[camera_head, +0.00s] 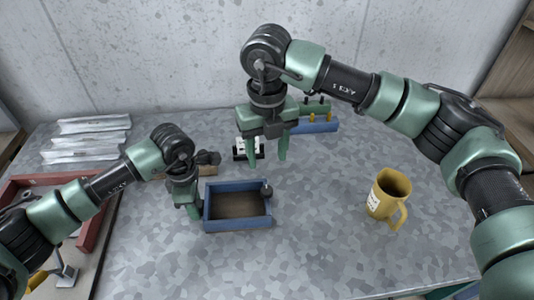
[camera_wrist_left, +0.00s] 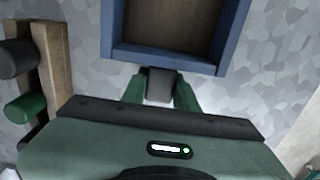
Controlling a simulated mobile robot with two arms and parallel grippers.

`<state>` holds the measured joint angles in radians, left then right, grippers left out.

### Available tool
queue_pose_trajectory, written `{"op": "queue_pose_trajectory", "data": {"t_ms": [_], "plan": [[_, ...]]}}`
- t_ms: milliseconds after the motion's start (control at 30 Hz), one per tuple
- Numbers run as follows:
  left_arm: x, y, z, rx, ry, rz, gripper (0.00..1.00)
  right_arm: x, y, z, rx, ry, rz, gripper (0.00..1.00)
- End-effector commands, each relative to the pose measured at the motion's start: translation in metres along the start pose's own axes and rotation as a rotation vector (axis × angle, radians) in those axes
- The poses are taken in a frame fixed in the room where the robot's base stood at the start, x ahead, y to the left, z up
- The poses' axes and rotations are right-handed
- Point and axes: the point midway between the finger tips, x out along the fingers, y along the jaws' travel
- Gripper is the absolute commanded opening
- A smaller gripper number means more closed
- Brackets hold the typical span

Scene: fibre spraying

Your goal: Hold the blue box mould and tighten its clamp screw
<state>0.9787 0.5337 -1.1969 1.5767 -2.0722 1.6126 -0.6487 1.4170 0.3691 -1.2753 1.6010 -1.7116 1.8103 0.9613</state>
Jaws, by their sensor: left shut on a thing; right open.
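The blue box mould (camera_head: 239,224) lies on the metal table, an open rectangular frame with a brown inside. A small dark knob, which looks like the clamp screw (camera_head: 267,190), sits at its upper right corner. My left gripper (camera_head: 198,211) is shut on the mould's left side. In the left wrist view the fingers (camera_wrist_left: 160,86) meet a dark grey block at the edge of the mould (camera_wrist_left: 170,57). My right gripper (camera_head: 267,155) is open and empty, fingers pointing down, above and behind the mould, apart from it.
A yellow mug (camera_head: 388,194) stands at the right. A blue rack (camera_head: 318,126) with small pegs is at the back.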

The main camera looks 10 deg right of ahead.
Motion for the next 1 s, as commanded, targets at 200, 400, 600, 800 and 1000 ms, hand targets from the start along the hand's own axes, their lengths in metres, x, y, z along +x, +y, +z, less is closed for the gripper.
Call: {"op": "queue_pose_trajectory", "data": {"t_ms": [200, 400, 600, 800, 1000], "plan": [[-0.001, 0.001, 0.0, -0.001, -0.001, 0.002, 0.0, 0.0, 0.0, 0.0, 0.0, 0.0, 0.0, 0.52], [-0.001, 0.001, 0.0, 0.0, -0.001, 0.001, 0.54, 0.0, 0.0, 0.0, 0.0, 0.0, 0.0, 0.52], [0.0, 0.0, 0.0, 0.0, 0.0, 0.001, 0.54, 0.0, 0.0, 0.0, 0.0, 0.0, 0.0, 0.52], [-0.015, 0.001, 0.001, 0.001, -0.002, 0.003, 0.54, 0.0, 0.0, 0.0, 0.0, 0.0, 0.0, 0.52], [-0.057, 0.001, 0.0, 0.001, -0.002, 0.006, 0.54, 0.0, 0.0, 0.0, 0.0, 0.0, 0.0, 0.52]]}}
